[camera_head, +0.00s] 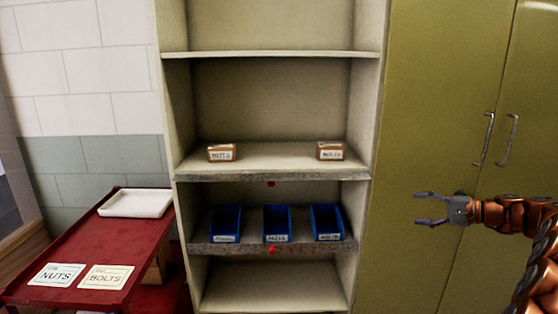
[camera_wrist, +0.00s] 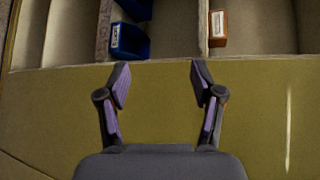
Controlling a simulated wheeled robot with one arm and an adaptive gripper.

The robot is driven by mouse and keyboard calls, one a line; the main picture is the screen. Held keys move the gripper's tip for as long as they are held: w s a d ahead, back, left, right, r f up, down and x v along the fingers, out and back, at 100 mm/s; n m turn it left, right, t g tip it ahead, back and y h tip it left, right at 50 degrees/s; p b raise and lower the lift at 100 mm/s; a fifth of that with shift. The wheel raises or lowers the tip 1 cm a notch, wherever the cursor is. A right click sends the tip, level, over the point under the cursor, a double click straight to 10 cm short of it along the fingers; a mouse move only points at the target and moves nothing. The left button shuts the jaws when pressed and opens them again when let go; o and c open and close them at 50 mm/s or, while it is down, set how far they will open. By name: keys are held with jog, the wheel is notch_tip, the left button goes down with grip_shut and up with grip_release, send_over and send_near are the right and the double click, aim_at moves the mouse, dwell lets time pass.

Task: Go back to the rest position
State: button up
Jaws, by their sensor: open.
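My gripper (camera_head: 432,208) is at the right of the head view, in front of the green cabinet and to the right of the shelf unit. Its fingers are spread apart and nothing is between them. In the wrist view my gripper (camera_wrist: 160,82) is also open and empty. Beyond its fingertips lie the green cabinet surface and part of the shelf unit. The rest of my arm runs off the right edge of the head view.
A shelf unit (camera_head: 275,51) holds two brown boxes, left (camera_head: 221,152) and right (camera_head: 330,150), above three blue bins (camera_head: 277,223). A red cart (camera_head: 75,235) carries a white tray (camera_head: 137,203) and NUTS (camera_head: 56,275) and BOLTS (camera_head: 106,277) cards. The green cabinet (camera_head: 430,100) has two handles.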

jog(key=s+a+n+g+h, duration=0.15)
jog(key=s+a+g, duration=0.35)
jog(key=a, duration=0.7)
jog(key=s+a+n+g+y, duration=0.1)
jog(key=s+a+n+g, duration=0.15)
jog(key=s+a, duration=0.75)
jog(key=s+a+f+n+g+h, duration=0.3)
jog(key=s+a+f+h, duration=0.1)
jog(key=s+a, duration=0.75)
jog(key=s+d+f+n+h, duration=0.1)
jog(key=s+d+f+h, duration=0.2)
jog(key=s, duration=0.8)
jog(key=s+d+f+n+g+h, duration=0.1)
jog(key=s+d+f+n+h, duration=0.1)
jog(key=s, duration=0.9)
jog(key=shift+s+d+f+n+h, duration=0.25)
jog(key=shift+d+f+h, duration=0.4)
jog(key=shift+d, duration=0.4)
